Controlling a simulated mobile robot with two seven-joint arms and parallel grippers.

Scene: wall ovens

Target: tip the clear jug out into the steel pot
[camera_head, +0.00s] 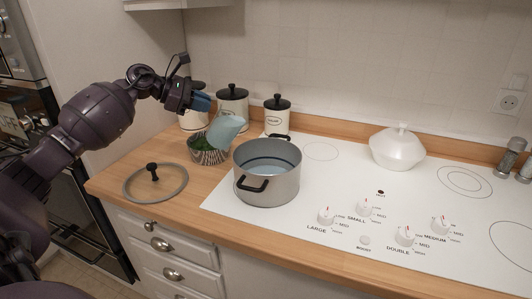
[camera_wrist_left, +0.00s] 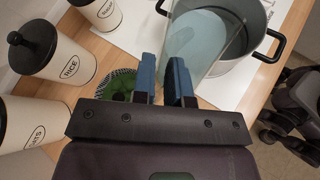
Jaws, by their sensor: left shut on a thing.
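My left gripper (camera_head: 201,101) is shut on the clear jug (camera_head: 225,131), a pale bluish see-through vessel. The jug is tilted, its mouth toward the steel pot (camera_head: 268,187) and close to the pot's upper left rim. In the left wrist view, the fingertips (camera_wrist_left: 164,80) are at the jug (camera_wrist_left: 198,38), which overlaps the pot (camera_wrist_left: 249,70). The pot stands open at the left end of the white cooktop, with two black handles. A bluish surface shows inside it; I cannot tell how much liquid this is. My right gripper is not in view.
A patterned bowl with green contents (camera_head: 208,155) stands under the jug, left of the pot. A glass lid (camera_head: 155,183) lies on the wooden counter. Several white canisters (camera_head: 277,118) line the back. A white lidded dish (camera_head: 397,148) stands farther right; the cooktop between is clear.

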